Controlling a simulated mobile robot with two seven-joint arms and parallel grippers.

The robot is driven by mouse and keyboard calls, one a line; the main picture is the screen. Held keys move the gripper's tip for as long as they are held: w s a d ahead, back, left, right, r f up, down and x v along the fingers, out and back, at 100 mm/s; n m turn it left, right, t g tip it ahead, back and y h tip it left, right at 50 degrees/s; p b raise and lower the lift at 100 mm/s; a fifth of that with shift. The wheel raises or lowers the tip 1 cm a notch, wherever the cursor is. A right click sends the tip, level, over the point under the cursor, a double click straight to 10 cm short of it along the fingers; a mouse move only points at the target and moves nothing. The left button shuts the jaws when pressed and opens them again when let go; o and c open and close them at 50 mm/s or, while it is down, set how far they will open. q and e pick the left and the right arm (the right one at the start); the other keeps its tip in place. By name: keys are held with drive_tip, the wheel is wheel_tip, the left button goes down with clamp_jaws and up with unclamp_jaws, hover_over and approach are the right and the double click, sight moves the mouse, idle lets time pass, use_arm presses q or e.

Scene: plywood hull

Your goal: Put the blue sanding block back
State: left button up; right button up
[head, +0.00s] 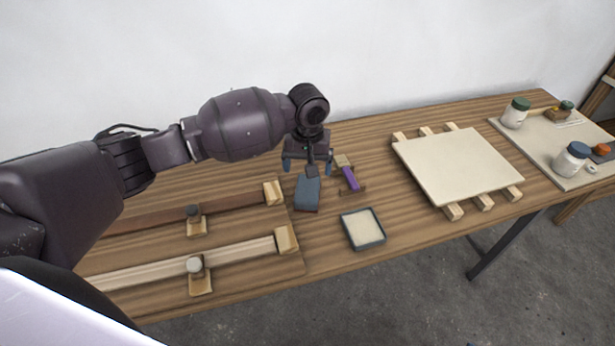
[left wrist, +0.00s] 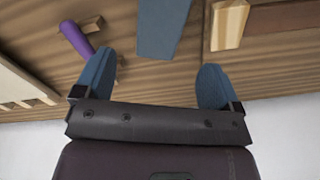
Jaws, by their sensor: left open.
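The blue sanding block (head: 307,192) is on the wooden bench, with a reddish lower edge. In the left wrist view the block (left wrist: 162,25) shows as a blue-grey shape at the top, between and ahead of the fingers. My left gripper (head: 308,168) is open at the block's far end, one finger to each side. In the left wrist view its blue fingers (left wrist: 158,65) are wide apart, with visible gaps to the block. I cannot tell how high the fingertips are above the bench. My right gripper is not in view.
A purple-handled tool (head: 350,179) on wooden rests is close right of the block. A shallow dark tray (head: 345,221) with a pale inside is in front. Wooden strips with clamps (head: 197,266) are at left. A pale panel (head: 457,165) lies on battens; jars (head: 571,158) stand far right.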

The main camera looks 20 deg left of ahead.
use_arm(q)
drive_tip(key=shift+r, duration=1.7)
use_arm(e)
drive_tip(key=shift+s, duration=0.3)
